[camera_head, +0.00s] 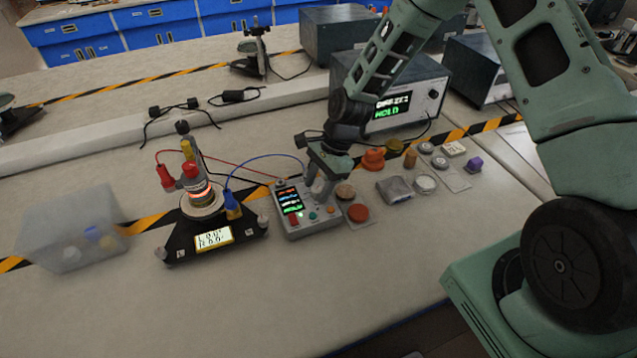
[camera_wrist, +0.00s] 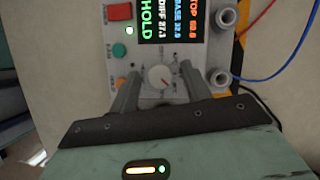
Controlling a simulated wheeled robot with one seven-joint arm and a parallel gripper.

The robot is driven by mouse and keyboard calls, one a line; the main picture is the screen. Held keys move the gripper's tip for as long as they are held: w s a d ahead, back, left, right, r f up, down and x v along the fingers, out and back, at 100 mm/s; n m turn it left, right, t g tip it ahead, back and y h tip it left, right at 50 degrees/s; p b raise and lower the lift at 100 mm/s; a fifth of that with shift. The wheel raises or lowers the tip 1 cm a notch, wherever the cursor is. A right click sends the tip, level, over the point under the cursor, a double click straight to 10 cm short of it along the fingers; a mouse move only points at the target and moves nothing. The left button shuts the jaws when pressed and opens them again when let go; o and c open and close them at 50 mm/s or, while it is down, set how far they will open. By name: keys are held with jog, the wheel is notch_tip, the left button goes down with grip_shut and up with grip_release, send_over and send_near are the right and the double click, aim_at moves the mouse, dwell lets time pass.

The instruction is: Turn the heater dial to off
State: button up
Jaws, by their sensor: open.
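The heater control box (camera_head: 308,212) stands on the bench, left of centre, with a lit colour screen and several buttons. Its white round dial (camera_wrist: 161,78) shows in the wrist view, with a thin pointer line and small marks around it; the dial is hidden behind my gripper in the head view. My gripper (camera_wrist: 160,82) is open, with one finger on each side of the dial. I cannot tell whether the fingers touch it. The screen (camera_wrist: 172,22) reads HOLD, and a green light glows beside it. In the head view my gripper (camera_head: 316,188) points down over the box.
A heater stand with a glowing element (camera_head: 197,200) and lit display is left of the box, joined by red and blue wires. A clear bin (camera_head: 72,235) is farther left. Discs and small items, including an orange disc (camera_head: 358,213), lie right. The front bench is clear.

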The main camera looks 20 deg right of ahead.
jog(key=c, duration=1)
